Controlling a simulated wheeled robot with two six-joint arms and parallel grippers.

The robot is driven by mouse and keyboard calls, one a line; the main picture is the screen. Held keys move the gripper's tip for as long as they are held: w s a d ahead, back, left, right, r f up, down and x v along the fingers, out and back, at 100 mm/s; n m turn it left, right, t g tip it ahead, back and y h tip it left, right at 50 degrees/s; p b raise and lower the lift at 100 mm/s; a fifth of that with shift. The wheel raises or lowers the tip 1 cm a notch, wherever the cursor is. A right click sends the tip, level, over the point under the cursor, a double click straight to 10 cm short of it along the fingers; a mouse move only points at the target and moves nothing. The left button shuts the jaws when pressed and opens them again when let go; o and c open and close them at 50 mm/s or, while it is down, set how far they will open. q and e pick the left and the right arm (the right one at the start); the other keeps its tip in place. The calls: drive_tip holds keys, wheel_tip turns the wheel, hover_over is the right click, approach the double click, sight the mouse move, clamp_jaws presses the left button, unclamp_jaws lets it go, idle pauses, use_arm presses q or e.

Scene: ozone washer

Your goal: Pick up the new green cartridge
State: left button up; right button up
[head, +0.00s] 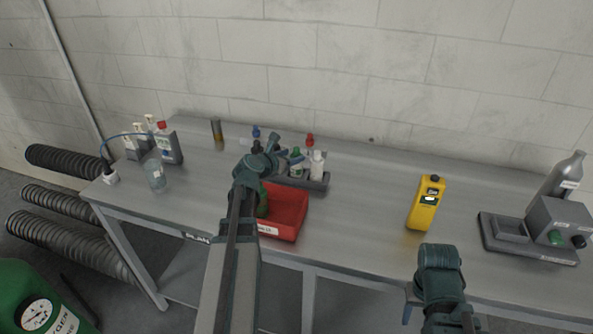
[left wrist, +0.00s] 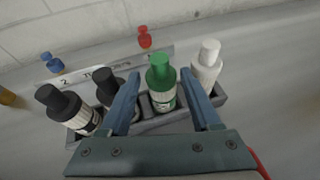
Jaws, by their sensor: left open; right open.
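The green-capped cartridge (left wrist: 162,92) stands upright in a dark rack (left wrist: 166,123), with its white label facing the left wrist camera. It also shows in the head view (head: 296,158), just right of my left gripper. My left gripper (head: 274,146) is open above the bench. In the left wrist view my left gripper (left wrist: 160,74) has one blue finger on each side of the green-capped cartridge in the picture; I cannot tell whether either touches it.
Black-capped bottles (left wrist: 57,101) and a white-capped bottle (left wrist: 207,62) flank the cartridge. Blue-capped and red-capped bottles stand behind. A red bin (head: 290,212) holding something green is in front of the rack.

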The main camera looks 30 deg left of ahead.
use_arm(q)
drive_tip(key=shift+w+f, duration=0.2)
drive_tip(key=shift+w, duration=0.35)
drive_tip(key=b+x, duration=0.2)
drive_tip(key=x, duration=0.3)
drive_tip(key=shift+w+f, duration=0.15)
drive_tip(key=shift+w, duration=0.1)
drive_tip(key=shift+s, duration=0.1)
clamp_jaws()
wheel_tip(320, 180, up, 10)
drive_tip(key=p, duration=1)
